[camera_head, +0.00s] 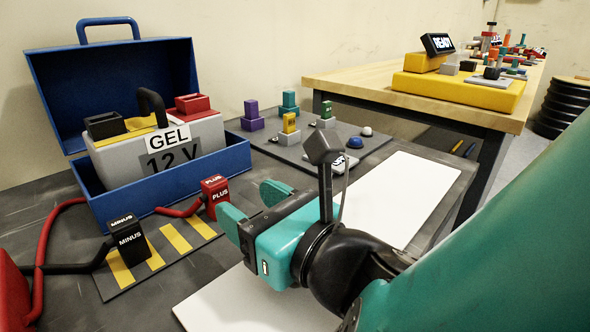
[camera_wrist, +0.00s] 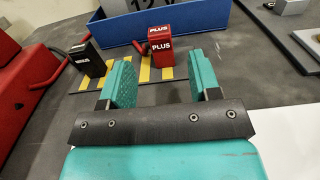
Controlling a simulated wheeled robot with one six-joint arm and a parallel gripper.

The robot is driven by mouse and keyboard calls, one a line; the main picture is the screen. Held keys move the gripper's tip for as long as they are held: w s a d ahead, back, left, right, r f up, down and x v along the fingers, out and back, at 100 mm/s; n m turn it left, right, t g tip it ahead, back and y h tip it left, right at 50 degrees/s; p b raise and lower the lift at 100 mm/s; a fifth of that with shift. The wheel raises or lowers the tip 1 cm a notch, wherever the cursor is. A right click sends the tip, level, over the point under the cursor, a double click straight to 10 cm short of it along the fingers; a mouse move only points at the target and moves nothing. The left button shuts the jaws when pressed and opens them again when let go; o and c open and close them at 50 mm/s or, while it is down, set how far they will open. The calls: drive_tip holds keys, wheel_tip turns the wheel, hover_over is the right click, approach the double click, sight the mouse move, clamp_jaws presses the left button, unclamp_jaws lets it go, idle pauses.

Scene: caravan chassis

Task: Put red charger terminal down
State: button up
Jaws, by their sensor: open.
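The red charger terminal marked PLUS (camera_head: 215,195) stands upright on the yellow-striped grey pad (camera_head: 165,250), near the front of the blue battery box. Its red cable runs off to the left. My gripper (camera_head: 252,210) is open and empty, a little to the right of and nearer than the terminal. In the wrist view the PLUS terminal (camera_wrist: 161,48) shows beyond the open fingers (camera_wrist: 162,85), apart from both. The black terminal marked MINUS (camera_head: 127,240) stands on the left end of the pad.
The blue box (camera_head: 175,180) holds a grey GEL 12 V battery (camera_head: 160,150). A grey board (camera_head: 345,150) with coloured blocks lies behind my gripper. White sheets (camera_head: 395,195) lie on the dark bench. A red charger (camera_head: 12,295) is at the left edge. A wooden table (camera_head: 440,105) stands behind.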

drive_tip(key=shift+s+d+b, duration=0.15)
drive_tip(key=shift+d+b, duration=0.3)
drive_tip(key=shift+b, duration=0.3)
drive_tip(key=shift+s+d+r+b, duration=0.1)
drive_tip(key=shift+s+d+b, duration=0.15)
drive_tip(key=shift+s+b, duration=0.25)
